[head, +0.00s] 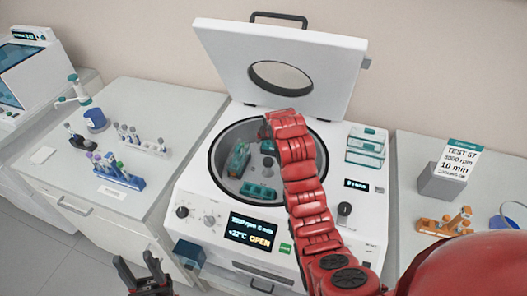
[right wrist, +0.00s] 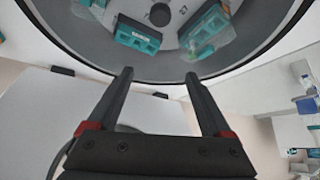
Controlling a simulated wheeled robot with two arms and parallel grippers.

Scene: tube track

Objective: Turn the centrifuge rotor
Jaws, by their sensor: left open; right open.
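The centrifuge (head: 190,222) stands in the middle with its lid (head: 225,60) raised and its panel reading OPEN. In its round bowl sits the rotor, with a small hub (head: 267,147) and teal buckets, one at the left (head: 238,158) and one at the front (head: 258,191). My red right arm crosses the bowl and hides its right part and the right gripper in the head view. My left gripper (head: 143,275) is open at the bottom left.
Teal boxes (head: 366,148) are stacked right of the bowl.

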